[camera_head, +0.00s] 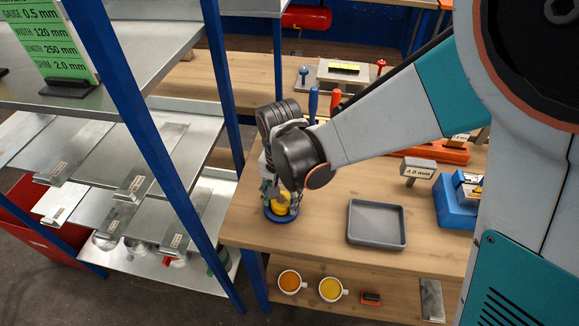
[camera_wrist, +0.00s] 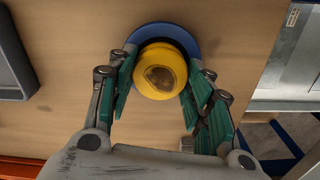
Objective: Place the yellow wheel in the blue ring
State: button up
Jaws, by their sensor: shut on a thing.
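The yellow wheel (camera_wrist: 160,72) is between the two green-padded fingers of my gripper (camera_wrist: 160,80), which is shut on it. A brownish patch shows in the middle of the wheel. The blue ring (camera_wrist: 172,29) lies on the wooden bench behind the wheel in the wrist view, its upper arc showing around it. In the head view the yellow wheel (camera_head: 282,205) sits over the blue ring (camera_head: 279,219) near the bench's left front corner, under my gripper (camera_head: 281,200). I cannot tell whether the wheel rests in the ring or hovers just above it.
A grey tray (camera_head: 377,222) lies to the right on the bench (camera_head: 325,222). Tools stand behind my gripper. A blue-framed metal rack (camera_head: 137,128) is close on the left. Cups (camera_head: 291,282) are on the lower shelf.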

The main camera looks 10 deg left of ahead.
aim_at(282, 199)
jog(key=shift+f, duration=0.3)
jog(key=shift+s+d+f+b, duration=0.15)
jog(key=shift+s+f+b, duration=0.15)
jog(key=shift+b, duration=0.2)
jog(key=o, duration=1.2)
jog(key=shift+w, duration=0.1)
jog(key=shift+w+f, duration=0.1)
jog(key=shift+w, duration=0.05)
jog(key=shift+r, duration=0.2)
notch_tip(282, 199, up, 13)
jog(key=p, duration=0.9)
jog(key=shift+p, duration=0.3)
